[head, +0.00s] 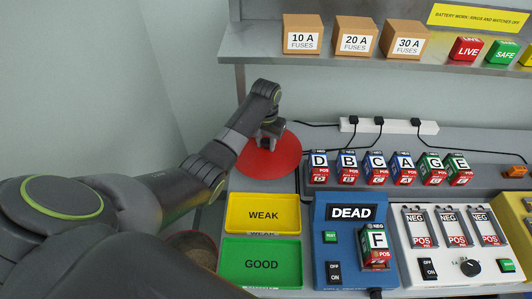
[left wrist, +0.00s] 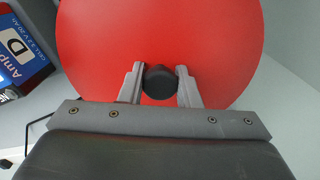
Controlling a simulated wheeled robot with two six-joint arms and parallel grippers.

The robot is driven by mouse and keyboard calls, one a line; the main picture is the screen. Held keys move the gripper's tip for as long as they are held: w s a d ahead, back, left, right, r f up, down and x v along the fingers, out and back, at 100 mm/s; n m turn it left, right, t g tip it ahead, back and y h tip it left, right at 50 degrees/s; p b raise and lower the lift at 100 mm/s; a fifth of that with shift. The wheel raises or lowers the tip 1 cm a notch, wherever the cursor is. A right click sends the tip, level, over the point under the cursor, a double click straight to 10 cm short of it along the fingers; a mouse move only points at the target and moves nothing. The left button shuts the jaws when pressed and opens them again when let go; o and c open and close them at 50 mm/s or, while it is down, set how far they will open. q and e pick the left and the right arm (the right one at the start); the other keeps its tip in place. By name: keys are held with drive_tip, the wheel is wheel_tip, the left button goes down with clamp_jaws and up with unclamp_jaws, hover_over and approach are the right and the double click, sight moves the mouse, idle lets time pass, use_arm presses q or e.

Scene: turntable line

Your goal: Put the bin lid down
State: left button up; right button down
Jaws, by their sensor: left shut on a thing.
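The bin lid (head: 284,164) is a round red disc at the back left of the bench, left of the row of batteries. It fills much of the left wrist view (left wrist: 160,35), with a dark round knob (left wrist: 160,82) at its middle. My left gripper (head: 268,138) is over the lid, its two fingers (left wrist: 160,88) shut on the knob from both sides. Whether the lid touches the bench under it is hidden. A round bin (head: 196,240) shows partly behind my left arm, at the lower left beside the trays. My right gripper is not in view.
Lettered batteries (head: 347,167) stand in a rack right of the lid. A yellow WEAK tray (head: 263,228) and green GOOD tray (head: 261,278) lie in front. A blue tester (head: 325,215) holds battery F (head: 377,242). A shelf (head: 380,59) with fuse boxes overhangs the back.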

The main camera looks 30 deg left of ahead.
sight(266, 149)
use_arm(q)
drive_tip(key=shift+f, duration=2.9)
drive_tip(key=shift+f, duration=0.2)
drive_tip(key=o, duration=1.1)
drive_tip(key=shift+r, duration=3.95)
drive_tip(key=shift+f, duration=0.1)
